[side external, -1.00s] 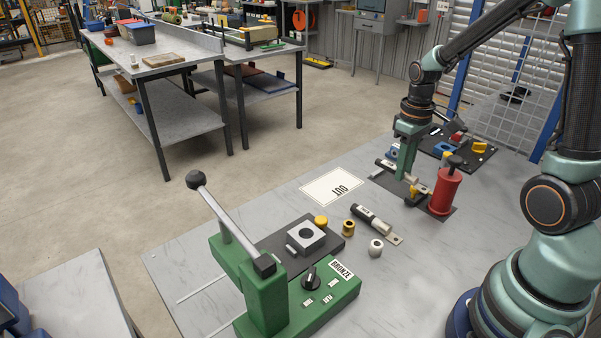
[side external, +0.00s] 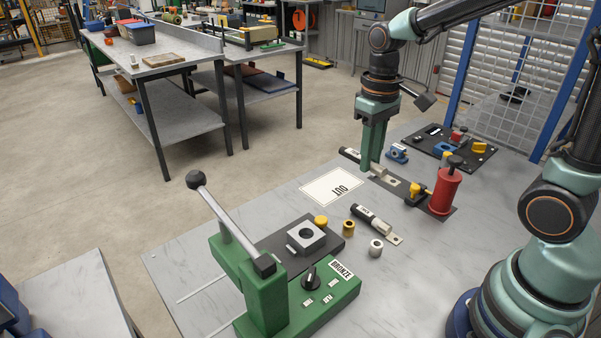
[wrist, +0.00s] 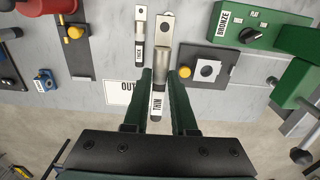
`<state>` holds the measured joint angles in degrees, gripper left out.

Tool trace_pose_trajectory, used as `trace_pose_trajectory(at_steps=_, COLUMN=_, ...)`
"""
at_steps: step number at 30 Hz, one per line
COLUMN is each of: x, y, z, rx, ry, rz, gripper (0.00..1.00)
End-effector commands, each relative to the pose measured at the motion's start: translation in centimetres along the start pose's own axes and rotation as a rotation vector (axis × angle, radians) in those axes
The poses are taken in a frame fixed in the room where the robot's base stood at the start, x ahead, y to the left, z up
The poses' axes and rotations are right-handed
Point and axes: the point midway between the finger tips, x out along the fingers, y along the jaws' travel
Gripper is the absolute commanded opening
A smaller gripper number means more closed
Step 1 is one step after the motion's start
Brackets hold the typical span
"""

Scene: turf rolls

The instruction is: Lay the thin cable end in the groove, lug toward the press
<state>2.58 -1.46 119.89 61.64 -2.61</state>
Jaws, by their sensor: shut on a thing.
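The thin cable end (wrist: 156,105), a dark sleeve with a white THIN label and a metal lug (wrist: 163,28), is between the fingers of my gripper (wrist: 161,74). My gripper also shows in the side view (side external: 367,168), shut on the cable end (side external: 348,154) and holding it above the table. The lug points away from the palm in the wrist view, towards the lower right in the side view. The green lever machine (side external: 262,300) bears a BRONZE label and stands in front. Beside it a grey block (side external: 306,229) has a round opening. I cannot make out a groove clearly.
A second cable end (side external: 372,217) lies on the table near a brass bush (side external: 348,227) and a pale bush (side external: 376,248). The OUT card (side external: 318,190) is flat. A red cylinder (side external: 443,193) and yellow clamp (side external: 414,191) stand on the right-hand plate.

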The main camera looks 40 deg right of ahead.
Motion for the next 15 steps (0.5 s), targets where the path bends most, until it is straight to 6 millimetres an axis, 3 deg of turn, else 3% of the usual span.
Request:
trace_pose_trajectory(at_steps=2, x=0.1, y=-1.0, z=0.1, rx=-0.002, ry=0.001, rz=0.000, gripper=0.00)
trace_pose_trajectory(at_steps=5, x=0.0, y=-0.5, z=0.2, rx=0.004, ry=0.003, rz=0.000, gripper=0.00)
trace_pose_trajectory(at_steps=15, x=-1.6, y=7.9, z=2.5, rx=0.011, ry=0.008, rz=0.002, gripper=0.00)
